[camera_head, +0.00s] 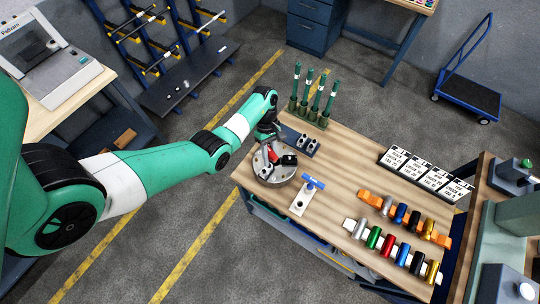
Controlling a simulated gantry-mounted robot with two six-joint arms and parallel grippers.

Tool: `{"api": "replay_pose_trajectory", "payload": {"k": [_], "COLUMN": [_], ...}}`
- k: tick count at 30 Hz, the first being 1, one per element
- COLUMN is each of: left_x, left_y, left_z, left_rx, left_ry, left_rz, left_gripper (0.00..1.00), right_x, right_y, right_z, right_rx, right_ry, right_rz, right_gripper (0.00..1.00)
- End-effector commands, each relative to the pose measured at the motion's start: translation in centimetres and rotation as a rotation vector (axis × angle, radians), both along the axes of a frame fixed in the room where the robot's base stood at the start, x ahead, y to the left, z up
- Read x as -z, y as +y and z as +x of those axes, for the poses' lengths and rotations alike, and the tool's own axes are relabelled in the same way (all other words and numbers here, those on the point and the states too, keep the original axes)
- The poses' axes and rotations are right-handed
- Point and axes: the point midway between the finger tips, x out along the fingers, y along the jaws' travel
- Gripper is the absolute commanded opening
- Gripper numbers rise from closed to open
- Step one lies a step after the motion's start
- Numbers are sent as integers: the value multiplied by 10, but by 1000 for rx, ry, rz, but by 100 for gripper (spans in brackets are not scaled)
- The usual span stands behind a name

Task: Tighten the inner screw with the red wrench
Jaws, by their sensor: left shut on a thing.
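My left gripper (268,140) comes in from the left and points down over the round grey chuck (265,178) on the workbench. It is shut on the red wrench (272,155), which shows as a small red piece just under the fingers, above the chuck's face. I cannot tell whether the wrench tip touches the chuck or sits in a screw. The inner screw is too small or hidden to make out. My right gripper is not in view.
A blue-handled tool (314,183) stands at a pale plate (299,204) right of the chuck. Green upright tools (308,100) stand behind. Coloured cylinders (390,244) and label cards (425,172) lie to the right. The wooden bench top (345,165) is clear between them.

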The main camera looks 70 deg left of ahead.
Motion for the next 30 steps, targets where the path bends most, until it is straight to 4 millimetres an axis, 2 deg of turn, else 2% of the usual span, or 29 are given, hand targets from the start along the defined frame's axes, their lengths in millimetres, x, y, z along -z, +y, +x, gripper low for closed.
{"api": "replay_pose_trajectory", "payload": {"k": [19,30], "left_x": [-33,-34], "left_y": [0,0], "left_z": [1,1], "left_rx": [1,0], "left_ry": [-2,-2], "left_rz": [0,1], "left_gripper": [0,0], "right_x": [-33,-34], "right_y": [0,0], "right_z": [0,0], "right_rx": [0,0], "right_ry": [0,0], "right_rz": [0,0], "right_gripper": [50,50]}}
